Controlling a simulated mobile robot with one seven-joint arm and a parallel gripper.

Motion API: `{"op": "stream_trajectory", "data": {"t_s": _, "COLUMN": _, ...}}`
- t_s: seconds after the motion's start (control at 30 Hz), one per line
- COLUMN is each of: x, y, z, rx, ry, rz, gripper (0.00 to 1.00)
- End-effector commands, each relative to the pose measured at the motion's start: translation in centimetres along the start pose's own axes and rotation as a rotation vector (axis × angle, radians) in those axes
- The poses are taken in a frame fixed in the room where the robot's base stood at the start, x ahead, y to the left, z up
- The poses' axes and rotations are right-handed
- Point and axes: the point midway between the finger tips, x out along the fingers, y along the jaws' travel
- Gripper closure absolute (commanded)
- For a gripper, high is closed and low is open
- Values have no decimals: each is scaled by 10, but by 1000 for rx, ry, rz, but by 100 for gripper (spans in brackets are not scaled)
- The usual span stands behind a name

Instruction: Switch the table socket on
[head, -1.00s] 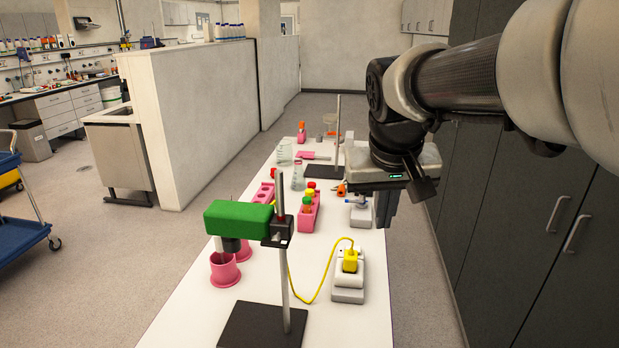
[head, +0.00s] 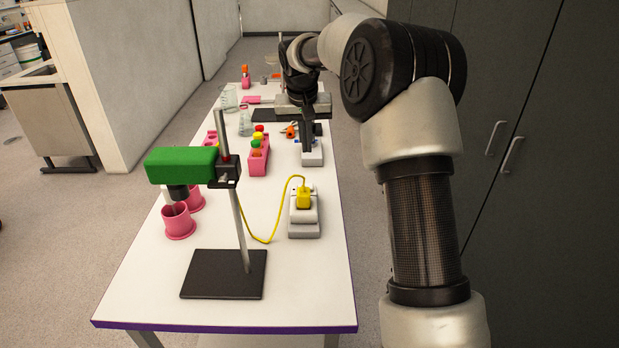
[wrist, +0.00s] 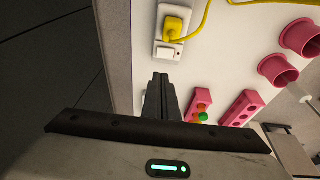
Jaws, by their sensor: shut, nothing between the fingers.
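The table socket (head: 304,231) is a white block on the right side of the white table, with a yellow plug (head: 303,197) and yellow cable in it. In the wrist view the socket (wrist: 159,36) is at top centre, with its white rocker switch (wrist: 166,51) at the end facing my fingers. I cannot tell the switch's position. My gripper (head: 308,148) is shut and empty, pointing down beyond the socket, apart from it. In the wrist view the fingertips (wrist: 160,78) appear just below the socket.
A stand with a green-bodied device (head: 182,164) is at the near left, over pink cups (head: 179,223). A pink tube rack (head: 259,160) stands left of my gripper. A small white device (head: 312,156) is below my gripper. Dark cabinets (head: 540,200) line the right.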

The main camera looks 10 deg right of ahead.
Motion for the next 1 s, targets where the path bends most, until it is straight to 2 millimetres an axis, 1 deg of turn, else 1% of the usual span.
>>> {"op": "stream_trajectory", "data": {"t_s": 0.33, "x": 2, "y": 0, "z": 0, "rx": 0, "ry": -1, "rz": 0, "gripper": 100}}
{"op": "stream_trajectory", "data": {"t_s": 0.47, "x": 12, "y": 0, "z": 1, "rx": -1, "ry": -4, "rz": 1, "gripper": 100}}
{"op": "stream_trajectory", "data": {"t_s": 0.57, "x": 27, "y": 0, "z": 1, "rx": -1, "ry": -5, "rz": 1, "gripper": 100}}
{"op": "stream_trajectory", "data": {"t_s": 0.9, "x": 99, "y": 1, "z": 2, "rx": 1, "ry": -6, "rz": 1, "gripper": 100}}
{"op": "stream_trajectory", "data": {"t_s": 1.0, "x": 115, "y": 2, "z": 5, "rx": -1, "ry": -5, "rz": 1, "gripper": 100}}
